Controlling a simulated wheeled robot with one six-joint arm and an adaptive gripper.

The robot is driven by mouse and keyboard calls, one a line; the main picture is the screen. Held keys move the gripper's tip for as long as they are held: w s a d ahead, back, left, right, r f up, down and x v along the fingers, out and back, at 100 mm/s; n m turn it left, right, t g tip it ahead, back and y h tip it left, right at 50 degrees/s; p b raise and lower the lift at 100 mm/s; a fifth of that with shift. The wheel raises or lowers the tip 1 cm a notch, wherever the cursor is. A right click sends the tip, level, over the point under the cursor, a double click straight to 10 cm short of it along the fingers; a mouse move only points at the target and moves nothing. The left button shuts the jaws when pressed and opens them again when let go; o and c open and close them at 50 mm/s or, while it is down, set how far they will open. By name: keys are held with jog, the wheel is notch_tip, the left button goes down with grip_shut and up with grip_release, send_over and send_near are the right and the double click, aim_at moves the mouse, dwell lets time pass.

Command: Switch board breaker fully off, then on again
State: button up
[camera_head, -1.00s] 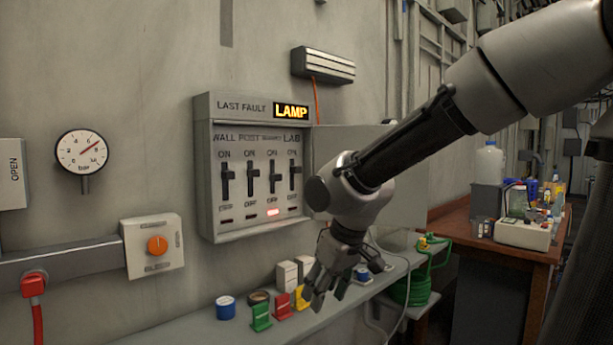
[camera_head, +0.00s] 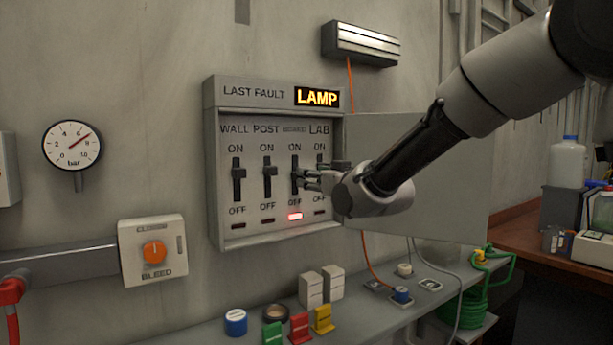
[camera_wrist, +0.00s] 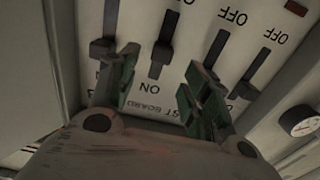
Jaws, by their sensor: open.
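The breaker panel (camera_head: 225,232) hangs on the wall with upright levers marked WALL, POST, BOARD and LAB, ON at top and OFF at bottom. The BOARD lever (camera_head: 295,176) is third from the left, and a red light (camera_head: 295,216) glows below it. My gripper (camera_head: 311,180) is open at the panel front, its fingers partly covering the BOARD and LAB columns. Contact cannot be told.
The display (camera_head: 317,98) reads LAMP. The LAB lever (camera_wrist: 101,47) and POST lever (camera_wrist: 206,74) flank the fingers closely. The panel's open door (camera_head: 445,165) stands right, behind my arm. Below is a shelf (camera_head: 215,338) with small coloured items. A BLEED knob (camera_head: 154,252) is at left.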

jog(key=x, duration=0.6)
jog(key=shift+s, duration=0.1)
